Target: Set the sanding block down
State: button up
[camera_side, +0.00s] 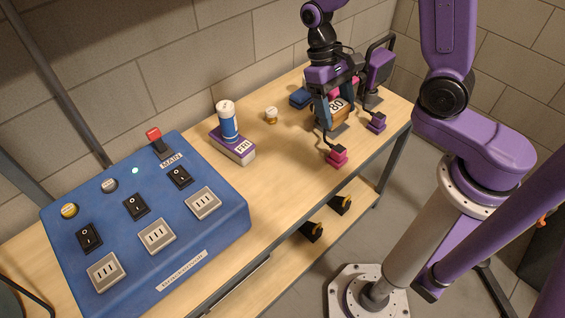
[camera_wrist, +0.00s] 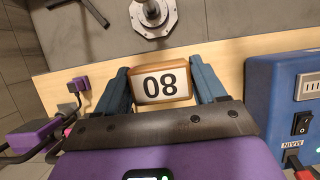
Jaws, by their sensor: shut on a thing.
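The sanding block (camera_side: 336,110) is a brown block with a white face marked 80. My gripper (camera_side: 337,113) is shut on it, with one blue finger on each side. In the wrist view the sanding block (camera_wrist: 160,82) sits between the blue fingers (camera_wrist: 161,90), its number upside down. In the side view the block is upright over the right part of the wooden table (camera_side: 290,150). A dark patch lies just under it; I cannot tell whether the block's bottom touches the table.
A pink plug (camera_side: 337,157) and a purple plug (camera_side: 376,122) are near the table's front edge. A blue item (camera_side: 299,98) lies behind the block. A purple FRI box (camera_side: 232,145) with a blue-and-white bottle (camera_side: 228,122) and a blue switch panel (camera_side: 150,225) stand left. The table between is fairly clear.

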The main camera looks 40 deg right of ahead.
notch_tip(320, 180, down, 12)
jog(key=w+a+f, duration=0.1)
jog(key=w+f, duration=0.2)
jog(key=w, duration=0.1)
jog(key=w+a+f, duration=0.1)
jog(key=w+f, duration=0.3)
jog(key=w, duration=0.1)
jog(key=w+a+f, duration=0.1)
jog(key=w+f, duration=0.2)
jog(key=w, duration=0.2)
jog(key=shift+f, duration=0.15)
jog(key=shift+s+f, duration=0.1)
jog(key=shift+f, duration=1.3)
jog(key=shift+f, duration=0.15)
jog(key=o, duration=1.1)
jog(key=v, duration=1.2)
jog(key=shift+r, duration=0.35)
